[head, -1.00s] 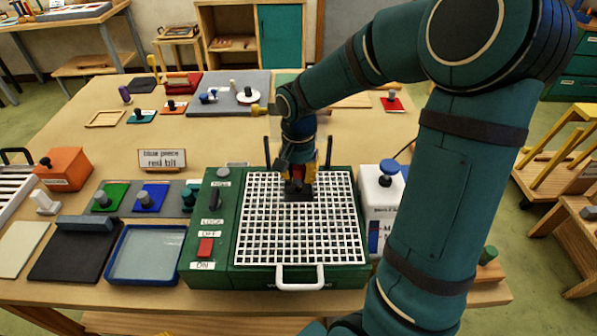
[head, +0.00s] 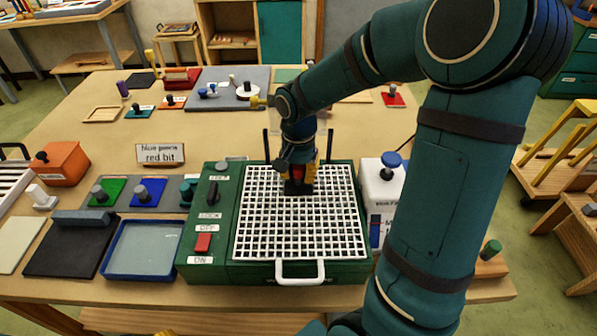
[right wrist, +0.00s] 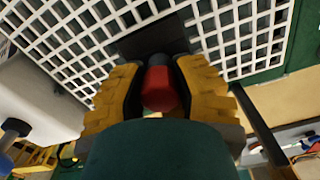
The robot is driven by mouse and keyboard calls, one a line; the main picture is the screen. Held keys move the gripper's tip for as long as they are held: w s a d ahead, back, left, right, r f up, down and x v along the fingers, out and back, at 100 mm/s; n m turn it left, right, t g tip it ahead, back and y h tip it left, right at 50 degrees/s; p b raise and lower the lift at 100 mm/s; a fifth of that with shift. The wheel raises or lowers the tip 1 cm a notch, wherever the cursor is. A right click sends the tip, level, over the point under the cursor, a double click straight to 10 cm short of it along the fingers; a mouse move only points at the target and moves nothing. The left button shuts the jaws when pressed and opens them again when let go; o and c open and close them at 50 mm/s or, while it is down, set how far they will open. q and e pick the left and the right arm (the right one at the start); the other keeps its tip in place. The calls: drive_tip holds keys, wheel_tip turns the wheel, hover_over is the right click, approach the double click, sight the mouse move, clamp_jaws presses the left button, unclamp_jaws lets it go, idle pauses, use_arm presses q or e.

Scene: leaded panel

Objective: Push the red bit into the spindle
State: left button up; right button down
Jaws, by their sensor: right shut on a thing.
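My right gripper (head: 300,175) points down over the white grid on the green machine. It is shut on the red bit (right wrist: 160,88), whose rounded red end shows between the yellow-padded fingers in the right wrist view. A dark block (head: 297,188), apparently the spindle, stands at the grid just beyond the fingertips; it also shows in the right wrist view (right wrist: 152,38). The bit's far end is hidden, so I cannot tell how deep it sits in the spindle. My left gripper is not in view.
The green machine has a red switch (head: 203,243), a black lock knob (head: 212,192) and a front handle (head: 300,272). A white box with a blue knob (head: 391,160) stands close on the right. A blue-rimmed tray (head: 142,250) lies left. A card (head: 160,154) stands behind.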

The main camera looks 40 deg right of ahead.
drive_tip(key=shift+f, duration=0.15)
drive_tip(key=c, duration=0.7)
unclamp_jaws()
wheel_tip(320, 180, up, 12)
drive_tip(key=shift+r, duration=0.1)
